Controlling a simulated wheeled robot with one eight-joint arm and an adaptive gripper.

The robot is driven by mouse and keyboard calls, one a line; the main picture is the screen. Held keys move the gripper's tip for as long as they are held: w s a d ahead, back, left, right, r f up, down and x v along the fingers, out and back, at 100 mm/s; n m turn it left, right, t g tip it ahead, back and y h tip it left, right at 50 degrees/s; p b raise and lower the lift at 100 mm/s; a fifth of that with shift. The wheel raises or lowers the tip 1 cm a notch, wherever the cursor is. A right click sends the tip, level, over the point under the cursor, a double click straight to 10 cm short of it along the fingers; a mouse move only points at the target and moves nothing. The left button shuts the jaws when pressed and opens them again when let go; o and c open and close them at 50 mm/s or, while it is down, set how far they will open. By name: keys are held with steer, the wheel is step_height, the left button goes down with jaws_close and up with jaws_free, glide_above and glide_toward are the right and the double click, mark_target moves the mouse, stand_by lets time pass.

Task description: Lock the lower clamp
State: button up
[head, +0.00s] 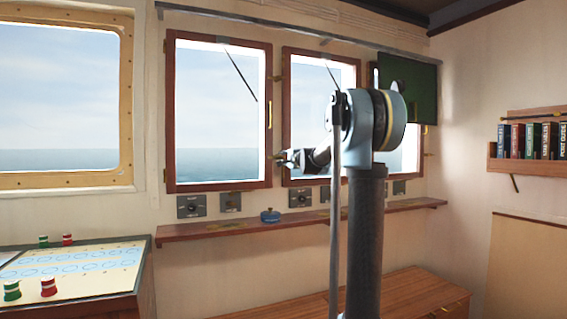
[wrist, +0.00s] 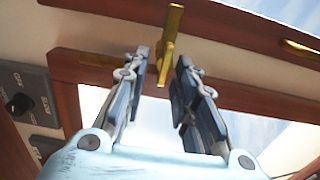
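The lower clamp (wrist: 170,38) is a brass handle on a reddish-brown wooden window frame. In the wrist view it stands just beyond my gripper (wrist: 162,66), in line with the gap between the fingertips. The two dark, jointed fingers are apart with nothing held between them. Part of the clamp lies between or behind the tips; I cannot tell whether they touch it. In the head view my gripper (head: 279,157) is at the lower right edge of the middle window (head: 270,172) and hides the clamp there. Another brass clamp (head: 270,115) sits higher on that edge.
A narrow wooden shelf (head: 190,232) runs below the windows, with a blue round object (head: 270,216) on it. Small grey switch panels (head: 191,206) line the wall above it. A chart desk (head: 130,290) is at left and a wooden bench (head: 400,290) below.

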steer(key=v, duration=1)
steer(key=shift+s+d, duration=0.15)
steer(key=shift+d, duration=0.05)
steer(key=shift+f, duration=0.1)
steer(key=s+a+f+n+g+y, duration=0.1)
steer(key=s+a+f+n+g, duration=0.3)
steer(key=s+f, duration=0.65)
steer(key=s+a+f+n+g+y, duration=0.15)
steer(key=s+f+n+g, duration=0.35)
steer(key=s+f, duration=0.55)
steer(key=s+d+f+n+g+h, duration=0.1)
steer(key=s+d+f, duration=0.3)
steer(key=s+f, duration=0.4)
steer(key=s+d+f+n+g+h, duration=0.2)
steer(key=s+d+f+g+h, duration=0.1)
steer(key=s+f, duration=0.5)
steer(key=s+d+f+n+g+h, duration=0.1)
steer(key=s+d+f+h, duration=0.3)
steer(key=s+f, duration=0.4)
steer(key=s+n, duration=0.1)
steer(key=s, duration=0.3)
steer(key=shift+d+f+g, duration=0.15)
steer(key=shift+d+g, duration=0.25)
